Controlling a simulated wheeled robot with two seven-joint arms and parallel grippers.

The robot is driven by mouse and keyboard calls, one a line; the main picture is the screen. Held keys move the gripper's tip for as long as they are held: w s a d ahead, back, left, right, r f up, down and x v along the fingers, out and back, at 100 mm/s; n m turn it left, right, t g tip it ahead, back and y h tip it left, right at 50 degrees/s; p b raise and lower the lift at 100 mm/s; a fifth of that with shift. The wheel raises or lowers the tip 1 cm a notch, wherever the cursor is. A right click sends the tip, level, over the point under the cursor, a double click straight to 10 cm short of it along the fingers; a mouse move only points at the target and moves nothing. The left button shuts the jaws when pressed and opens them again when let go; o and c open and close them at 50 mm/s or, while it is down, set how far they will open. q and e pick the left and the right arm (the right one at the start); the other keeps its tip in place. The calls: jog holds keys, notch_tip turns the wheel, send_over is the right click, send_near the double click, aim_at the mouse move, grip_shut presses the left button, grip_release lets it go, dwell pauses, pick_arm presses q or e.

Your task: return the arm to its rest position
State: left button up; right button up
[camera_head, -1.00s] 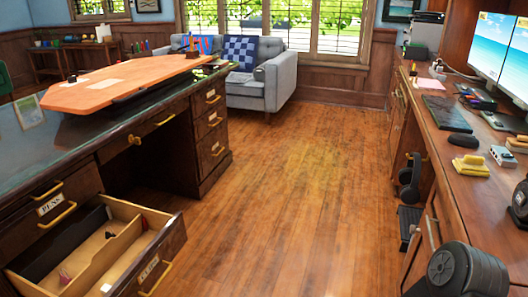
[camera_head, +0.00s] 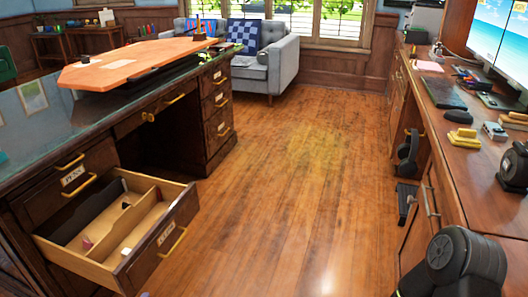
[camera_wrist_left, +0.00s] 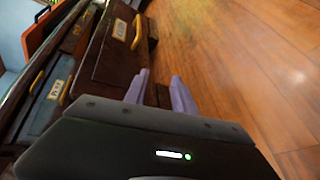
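My left gripper shows in the left wrist view (camera_wrist_left: 160,88), with two pale purple fingers apart and nothing visible between them. It hangs beside the wooden drawer front with a brass handle. In the head view only a small purple tip, likely part of it, shows at the bottom edge. My right arm (camera_head: 455,264) is a dark rounded link at the lower right; its gripper is out of view. The open pens drawer (camera_head: 178,222) sticks out from the desk and holds dividers and a few small items.
The green-topped desk (camera_head: 40,125) stands on the left with an orange board (camera_head: 130,62) on it. A wooden counter (camera_head: 475,185) with monitors and small items runs along the right. The wooden floor (camera_head: 285,190) between them is clear up to the grey sofa (camera_head: 280,65).

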pick_arm(q)
jog(key=s+d+f+m+g+h, duration=0.4)
jog(key=s+d+f+m+g, duration=0.5)
jog(key=s+d+f+m, duration=0.4)
jog(key=s+d+f+m+g, duration=0.1)
jog(key=s+d+m+g, duration=0.15)
jog(key=d, duration=0.35)
jog(key=s+d+m+g, duration=0.2)
jog(key=d+m, duration=0.2)
jog(key=d, duration=0.1)
notch_tip(320, 180, up, 26)
jog(key=d+p, duration=0.2)
jog(key=p, duration=2.4)
jog(key=shift+s+h, duration=0.2)
jog(key=shift+h, duration=0.1)
jog(key=shift+d+r, duration=0.1)
